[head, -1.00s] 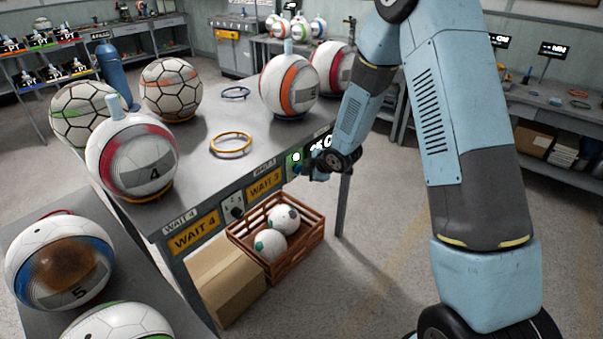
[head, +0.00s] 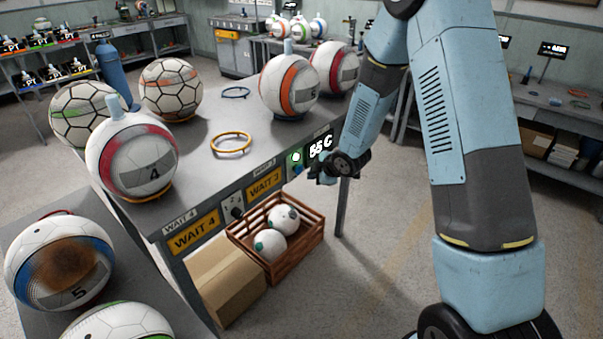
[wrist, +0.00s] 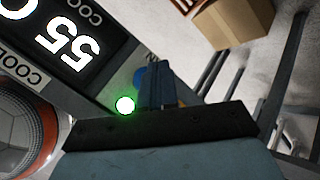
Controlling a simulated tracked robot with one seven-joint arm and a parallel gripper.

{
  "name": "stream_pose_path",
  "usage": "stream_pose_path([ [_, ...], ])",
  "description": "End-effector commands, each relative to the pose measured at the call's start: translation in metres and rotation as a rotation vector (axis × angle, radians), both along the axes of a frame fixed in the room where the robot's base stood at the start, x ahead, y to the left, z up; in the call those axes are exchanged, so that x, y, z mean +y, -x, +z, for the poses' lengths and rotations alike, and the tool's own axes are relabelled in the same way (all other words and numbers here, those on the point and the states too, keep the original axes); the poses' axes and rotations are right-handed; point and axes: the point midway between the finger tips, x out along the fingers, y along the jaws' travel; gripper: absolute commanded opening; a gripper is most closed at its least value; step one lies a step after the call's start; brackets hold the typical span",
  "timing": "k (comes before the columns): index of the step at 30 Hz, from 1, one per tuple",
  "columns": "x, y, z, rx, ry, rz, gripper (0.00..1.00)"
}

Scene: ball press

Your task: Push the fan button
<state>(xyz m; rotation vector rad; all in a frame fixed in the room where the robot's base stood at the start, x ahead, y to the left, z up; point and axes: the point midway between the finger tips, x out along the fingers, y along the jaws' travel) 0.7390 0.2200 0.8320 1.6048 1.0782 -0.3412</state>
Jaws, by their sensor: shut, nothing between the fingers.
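The control panel on the table's front edge has a display (head: 320,146) reading 55 C, a lit green lamp (head: 296,157) and a small blue button (head: 297,168) below it. In the wrist view the display (wrist: 64,38) reads 55, beside the word COOL, and the green lamp (wrist: 125,105) glows. The blue button (wrist: 139,76) is partly hidden behind my fingers. I take it as the fan button; its label cannot be read. My gripper (wrist: 157,70) is shut and empty, beside the button in the wrist view. In the head view my gripper (head: 325,178) is right of the button, seemingly apart from it.
Balls on stands, including ball 4 (head: 135,160) and an orange-striped ball (head: 289,84), stand on the table (head: 205,165). A wooden crate (head: 300,262) with two balls and a cardboard box (head: 225,282) sit below the panel. Floor to the right is open.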

Motion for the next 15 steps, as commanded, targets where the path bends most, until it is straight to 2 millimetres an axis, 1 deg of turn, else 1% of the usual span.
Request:
stream_pose_path([
  [12,-0.027,0.021,0.0,0.0,0.001,0.001,0.0],
  [15,-0.031,0.024,0.0,-0.001,0.0,0.0,0.0],
])
